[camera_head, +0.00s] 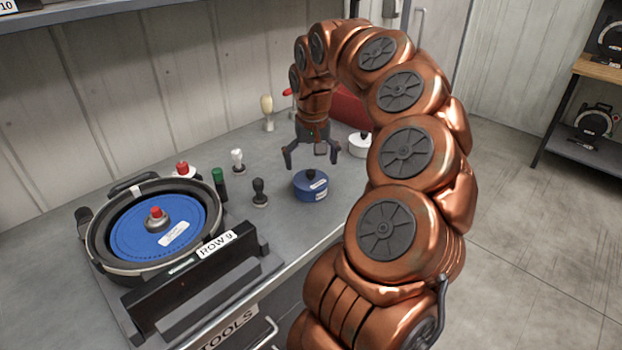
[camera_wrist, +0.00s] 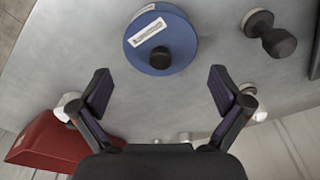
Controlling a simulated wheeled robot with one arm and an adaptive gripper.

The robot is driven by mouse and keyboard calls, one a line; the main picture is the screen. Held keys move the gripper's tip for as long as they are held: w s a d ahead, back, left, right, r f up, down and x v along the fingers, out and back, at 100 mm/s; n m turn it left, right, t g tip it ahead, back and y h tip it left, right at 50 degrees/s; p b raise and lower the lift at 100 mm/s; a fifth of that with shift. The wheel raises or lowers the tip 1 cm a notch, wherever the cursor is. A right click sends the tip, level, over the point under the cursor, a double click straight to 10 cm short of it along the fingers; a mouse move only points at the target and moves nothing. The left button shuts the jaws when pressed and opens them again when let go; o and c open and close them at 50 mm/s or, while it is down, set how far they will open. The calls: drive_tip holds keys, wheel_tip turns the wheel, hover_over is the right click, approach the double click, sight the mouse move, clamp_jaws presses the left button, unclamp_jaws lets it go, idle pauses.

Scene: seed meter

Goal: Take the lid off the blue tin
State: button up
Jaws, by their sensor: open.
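The blue tin (camera_head: 311,189) stands upright on the grey bench, its lid on, with a black knob and a white label on top. In the wrist view its blue lid (camera_wrist: 181,28) shows at the top centre, with the black knob and label facing me. My gripper (camera_head: 311,160) is open and empty above the tin, its fingers apart on either side and not touching it. In the wrist view my open gripper (camera_wrist: 160,85) has its two fingertips below the tin in the picture. The tin's lower side is mostly hidden there.
A seed meter with a blue disc (camera_head: 135,235) sits at left behind a ROW 9 bar. A black-handled stamp (camera_head: 260,193) and a green-capped bottle (camera_head: 219,184) stand left of the tin. A white tin (camera_head: 359,146) and a red box (camera_wrist: 48,143) are near my arm.

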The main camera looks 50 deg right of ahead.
sight(311, 172)
drive_tip(key=shift+w+f, duration=0.1)
drive_tip(key=shift+f, duration=1.7)
drive_tip(key=shift+f, duration=0.1)
drive_tip(key=c, duration=1.2)
drive_tip(key=shift+a, duration=0.1)
